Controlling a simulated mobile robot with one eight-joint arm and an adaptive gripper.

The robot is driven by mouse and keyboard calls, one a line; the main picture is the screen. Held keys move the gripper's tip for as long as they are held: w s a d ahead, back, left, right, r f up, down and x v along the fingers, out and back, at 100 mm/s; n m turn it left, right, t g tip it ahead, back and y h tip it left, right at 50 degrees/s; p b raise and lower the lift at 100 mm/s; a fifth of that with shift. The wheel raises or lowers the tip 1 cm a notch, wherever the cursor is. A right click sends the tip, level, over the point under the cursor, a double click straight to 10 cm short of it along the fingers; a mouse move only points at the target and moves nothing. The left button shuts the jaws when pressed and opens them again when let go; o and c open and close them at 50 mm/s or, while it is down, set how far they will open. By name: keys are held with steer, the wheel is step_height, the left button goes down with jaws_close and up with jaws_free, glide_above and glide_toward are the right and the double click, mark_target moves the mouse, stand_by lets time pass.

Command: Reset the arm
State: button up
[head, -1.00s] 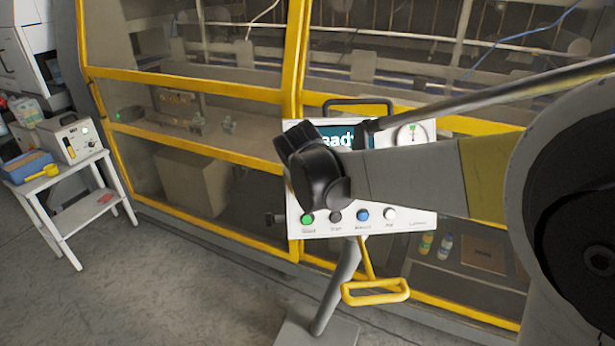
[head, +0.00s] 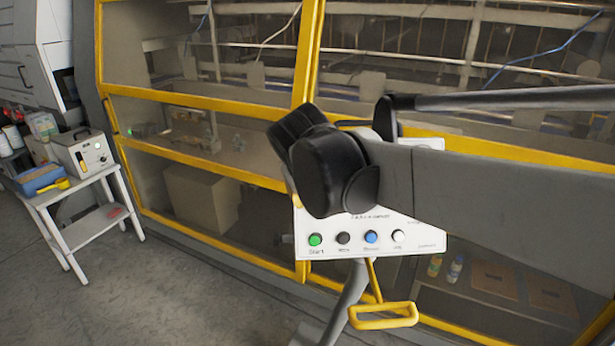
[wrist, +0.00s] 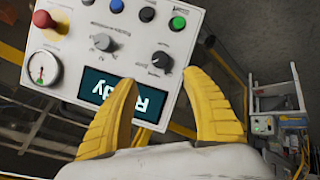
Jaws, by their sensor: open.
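My gripper (wrist: 160,80) shows in the wrist view as two yellow fingers, spread apart and empty in front of the control panel (wrist: 75,40). The panel appears upside down there, with a green button (wrist: 178,22), a blue button (wrist: 117,5), dark knobs, a red knob (wrist: 43,20), a round gauge (wrist: 43,68) and a screen (wrist: 98,90) reading "Ready", partly behind a finger. In the head view my arm crosses the panel (head: 425,242) and hides its screen; the green Start button (head: 315,239) stays visible. The gripper is hidden there.
The yellow-framed machine enclosure (head: 200,97) stands behind the panel. A yellow handle (head: 383,317) sticks out below the panel. A small white table (head: 100,225) with a box device (head: 85,153) and a blue bin (head: 38,180) stands left. The floor between is clear.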

steer(key=shift+s+r, duration=0.1)
steer(key=shift+r, duration=0.05)
steer(key=s+d+f+m+y+b, duration=0.15)
steer(key=s+d+f+b, duration=0.25)
steer(key=s+f+b, duration=0.45)
steer(key=s+d+f+m+b, duration=0.2)
steer(key=s+d+f+b, duration=0.35)
steer(key=f, duration=0.55)
steer(key=s+d+f+m+b, duration=0.1)
steer(key=s+d+f+b, duration=0.4)
steer(key=s+f, duration=0.4)
step_height(320, 180, up, 47)
steer(key=a+p, duration=0.1)
steer(key=p, duration=4.6)
steer(key=shift+w+g, duration=0.3)
steer(key=shift+w, duration=0.1)
